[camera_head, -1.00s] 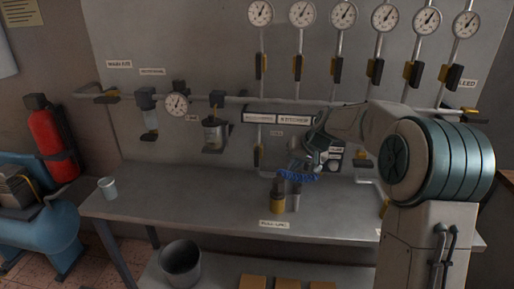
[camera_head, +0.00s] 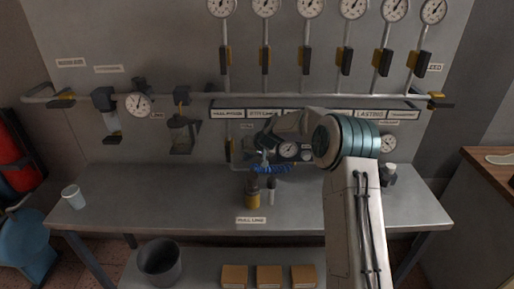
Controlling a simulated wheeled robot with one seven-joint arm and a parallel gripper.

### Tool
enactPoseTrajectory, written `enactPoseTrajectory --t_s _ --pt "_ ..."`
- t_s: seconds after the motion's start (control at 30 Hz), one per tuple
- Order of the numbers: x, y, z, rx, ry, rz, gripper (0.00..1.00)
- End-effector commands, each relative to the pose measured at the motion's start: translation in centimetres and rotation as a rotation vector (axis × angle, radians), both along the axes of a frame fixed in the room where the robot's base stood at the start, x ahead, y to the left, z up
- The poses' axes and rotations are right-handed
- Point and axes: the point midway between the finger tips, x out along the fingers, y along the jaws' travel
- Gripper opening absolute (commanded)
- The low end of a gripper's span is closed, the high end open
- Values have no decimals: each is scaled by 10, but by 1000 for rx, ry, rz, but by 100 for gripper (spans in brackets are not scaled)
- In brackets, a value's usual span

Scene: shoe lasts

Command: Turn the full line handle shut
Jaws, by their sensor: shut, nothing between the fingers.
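A label that seems to read FULL LINE (camera_head: 251,220) sits at the bench's front edge. Just behind it stands a small fitting with a yellow lower part and dark top (camera_head: 252,198), beside a grey cylinder (camera_head: 270,195). Which part is the handle, and how it is turned, is too small to tell. My gripper (camera_head: 264,154) is above and behind these, close to the blue coiled hose (camera_head: 272,169). It looks shut and empty. I cannot tell whether it touches the hose. My arm hides part of the wall panel to the right.
The steel bench (camera_head: 130,195) is mostly clear on the left, with a white cup (camera_head: 73,197) at its end. Gauges and yellow-and-black valves line the wall along a horizontal pipe (camera_head: 290,96). A bucket (camera_head: 159,262) and several boxes are below. A wooden counter (camera_head: 490,165) stands at right.

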Motion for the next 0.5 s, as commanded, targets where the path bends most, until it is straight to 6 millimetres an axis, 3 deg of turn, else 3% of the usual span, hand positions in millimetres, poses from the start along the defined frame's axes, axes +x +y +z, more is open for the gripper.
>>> enactPoseTrajectory --t_s 0.03,0.2,0.5 --pt "-1 13 6 0 0 7 0" --pt "0 33 4 0 0 5 0" --pt "0 40 2 0 0 2 0"
